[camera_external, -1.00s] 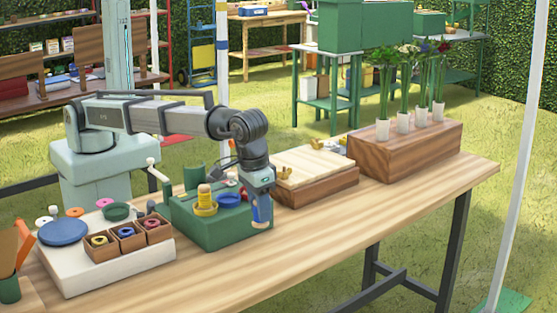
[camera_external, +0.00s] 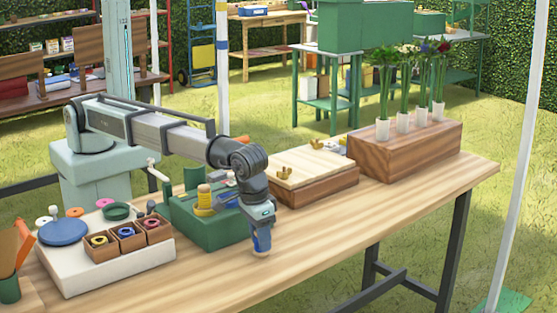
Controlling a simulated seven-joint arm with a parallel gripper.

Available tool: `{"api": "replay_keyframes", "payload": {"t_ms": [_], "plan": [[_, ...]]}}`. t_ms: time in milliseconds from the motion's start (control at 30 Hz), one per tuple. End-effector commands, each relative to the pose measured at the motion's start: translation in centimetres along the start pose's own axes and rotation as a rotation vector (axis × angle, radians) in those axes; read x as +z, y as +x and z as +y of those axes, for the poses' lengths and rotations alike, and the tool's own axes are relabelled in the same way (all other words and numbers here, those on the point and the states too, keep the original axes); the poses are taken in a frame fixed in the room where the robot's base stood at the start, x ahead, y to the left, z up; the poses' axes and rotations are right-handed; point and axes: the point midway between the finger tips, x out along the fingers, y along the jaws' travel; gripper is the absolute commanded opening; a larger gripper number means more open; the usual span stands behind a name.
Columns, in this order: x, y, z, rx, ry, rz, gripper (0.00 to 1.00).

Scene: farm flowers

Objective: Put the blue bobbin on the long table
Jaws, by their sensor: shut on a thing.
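My gripper (camera_external: 261,226) points down in front of the right end of the green box. It is shut on the blue bobbin (camera_external: 262,243), which is upright with a pale lower end. The fingers hide part of the bobbin. Its lower end is at or just above the long table (camera_external: 320,237); I cannot tell whether it touches. The long table is a light wooden top on dark legs.
The green box (camera_external: 215,236) with a yellow spool (camera_external: 204,196) is close behind my gripper. A white block (camera_external: 105,277) with small brown boxes stands left. A wooden box (camera_external: 318,184) and a vase stand (camera_external: 405,153) are to the right. The table's front is bare.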

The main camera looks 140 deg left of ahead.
Motion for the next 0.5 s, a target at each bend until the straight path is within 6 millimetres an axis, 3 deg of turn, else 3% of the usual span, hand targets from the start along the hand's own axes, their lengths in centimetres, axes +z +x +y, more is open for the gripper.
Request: {"api": "replay_keyframes", "payload": {"t_ms": [100, 133, 367, 500], "plan": [[0.04, 0.32, 0.00, 0.000, 0.000, 0.000, 0.03], [0.04, 0.28, 0.00, 0.000, 0.000, 0.000, 0.35], [0.03, 0.26, 0.00, 0.000, 0.000, 0.000, 0.57], [0.03, 0.25, 0.00, 0.000, 0.000, 0.000, 0.57]]}}
